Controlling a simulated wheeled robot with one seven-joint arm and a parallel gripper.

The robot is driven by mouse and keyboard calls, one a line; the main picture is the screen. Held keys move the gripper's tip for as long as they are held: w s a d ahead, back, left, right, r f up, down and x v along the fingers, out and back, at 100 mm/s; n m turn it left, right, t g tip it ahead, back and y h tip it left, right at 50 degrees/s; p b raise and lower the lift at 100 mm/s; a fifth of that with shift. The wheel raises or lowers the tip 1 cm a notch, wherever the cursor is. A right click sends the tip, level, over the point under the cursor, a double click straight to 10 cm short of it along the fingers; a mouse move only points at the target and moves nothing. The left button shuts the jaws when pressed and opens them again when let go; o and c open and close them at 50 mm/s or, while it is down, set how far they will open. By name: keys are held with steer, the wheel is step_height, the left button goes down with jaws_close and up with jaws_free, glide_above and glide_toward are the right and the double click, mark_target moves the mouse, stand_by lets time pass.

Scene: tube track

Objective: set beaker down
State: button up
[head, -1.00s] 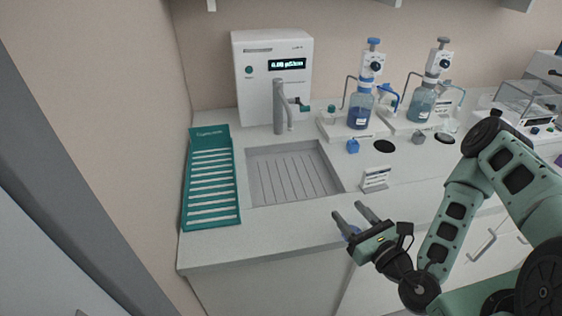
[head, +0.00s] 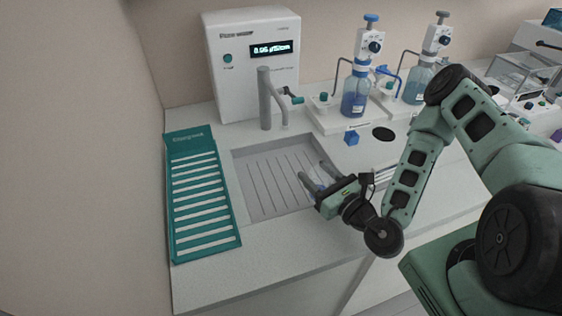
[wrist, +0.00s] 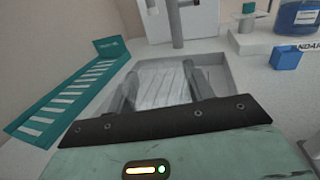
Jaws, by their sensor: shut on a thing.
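My gripper (head: 314,172) is over the right part of the sink basin (head: 240,185), its fingers pointing to the back left. In the wrist view its two fingers (wrist: 160,76) stand apart, with a faint, clear glass shape, the beaker (wrist: 160,90), between them. The gripper is shut on it. The beaker's outline is hard to make out, and in the head view I cannot pick it out clearly. The ribbed basin floor shows through and around it. I cannot tell its exact height above the basin.
A teal slotted rack (head: 204,195) lies left of the sink. A tall grey tap (head: 265,98) stands behind the basin, before a white display unit (head: 253,65). Bottles with dispensers (head: 357,95) and a small blue cup (head: 351,139) are to the right. The counter front is clear.

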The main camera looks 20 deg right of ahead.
steer(key=shift+f+x, duration=0.6)
steer(key=shift+x, duration=1.95)
steer(key=shift+f+x, duration=0.65)
steer(key=shift+x, duration=1.85)
steer(key=shift+f+x, duration=0.6)
steer(key=shift+x, duration=1.95)
steer(key=shift+f, duration=0.3)
steer(key=shift+f, duration=0.3)
steer(key=o, duration=1)
steer(key=shift+s, duration=0.1)
steer(key=shift+c, duration=0.2)
steer(key=shift+f, duration=0.15)
